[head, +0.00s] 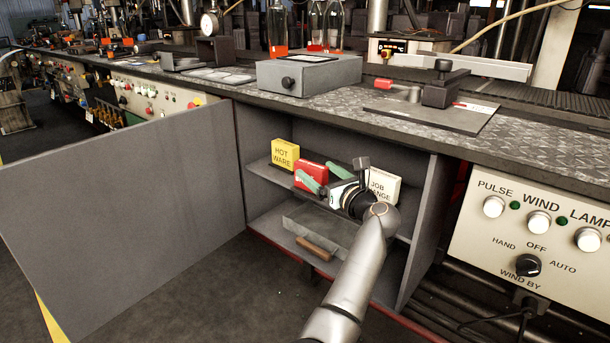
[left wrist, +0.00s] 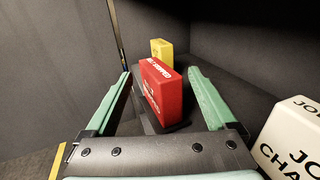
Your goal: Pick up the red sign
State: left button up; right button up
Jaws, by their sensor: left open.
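The red sign (head: 303,182) stands upright on the cabinet's upper shelf, between a yellow sign marked HOT WARE (head: 285,154) and a white sign marked JOB CHANGE (head: 384,186). My left gripper (head: 313,169) reaches into the cabinet with green fingers open, and one finger covers part of the red sign in the head view. In the left wrist view the red sign (left wrist: 163,92) stands between the two open fingers, with gaps showing on both sides. The yellow sign (left wrist: 161,50) is behind it. The white sign (left wrist: 292,140) is outside the right finger. My right gripper is not in view.
The cabinet door (head: 120,210) is swung open to the left. A grey drawer or tray with a wooden handle (head: 316,248) is below the shelf. The worktop (head: 400,120) overhangs the opening. A control panel (head: 540,235) is at the right.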

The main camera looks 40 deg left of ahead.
pick_arm(q)
jog(key=shift+w+a, duration=0.25)
jog(key=shift+a, duration=0.25)
jog(key=shift+c, duration=0.4)
jog(key=shift+d, duration=0.1)
grip_shut()
